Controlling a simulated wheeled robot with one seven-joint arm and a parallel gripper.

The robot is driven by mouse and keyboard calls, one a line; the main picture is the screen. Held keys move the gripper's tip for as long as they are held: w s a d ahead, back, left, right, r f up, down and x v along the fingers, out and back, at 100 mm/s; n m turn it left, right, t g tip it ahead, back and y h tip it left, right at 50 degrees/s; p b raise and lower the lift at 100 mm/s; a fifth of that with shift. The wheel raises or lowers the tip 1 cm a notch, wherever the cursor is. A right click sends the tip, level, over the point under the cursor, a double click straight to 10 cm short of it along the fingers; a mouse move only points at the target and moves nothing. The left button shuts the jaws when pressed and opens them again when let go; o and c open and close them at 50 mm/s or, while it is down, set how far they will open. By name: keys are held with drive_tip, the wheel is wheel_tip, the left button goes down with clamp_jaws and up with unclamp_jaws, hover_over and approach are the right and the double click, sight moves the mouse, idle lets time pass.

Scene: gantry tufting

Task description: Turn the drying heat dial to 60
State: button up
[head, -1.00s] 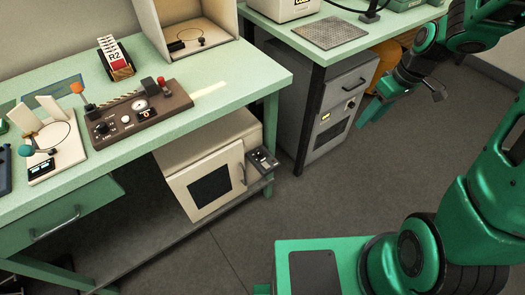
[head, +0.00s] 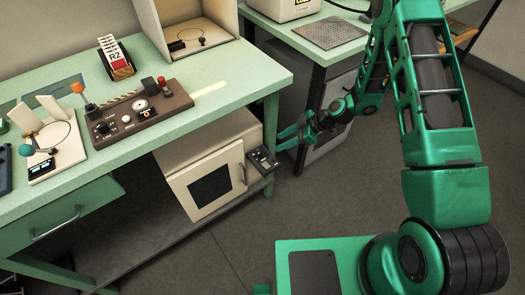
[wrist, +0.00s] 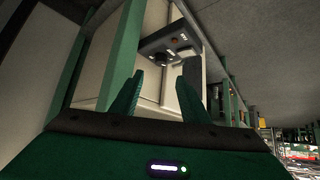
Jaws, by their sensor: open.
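A cream oven (head: 208,180) with a dark window stands on the shelf under the green bench. A small dark control box (head: 263,160) is fixed at its right front side. It also shows in the wrist view (wrist: 185,36), with a dark knob (wrist: 168,55) on its face. The markings on it are too small to read, so I cannot tell its setting. My gripper (head: 284,137) is open and empty, just above and right of the control box, apart from it. In the wrist view my two green fingers (wrist: 158,88) point toward the box, with the knob ahead between them.
The green bench's leg (head: 271,125) stands close beside my gripper. A brown panel (head: 137,115) with knobs, a card holder (head: 116,60) and other devices sit on the bench. A grey cabinet (head: 335,90) stands behind my arm. The floor in front is clear.

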sight(260, 152)
drive_tip(key=x, duration=1.1)
drive_tip(key=shift+s+f, duration=0.1)
drive_tip(key=c, duration=1.1)
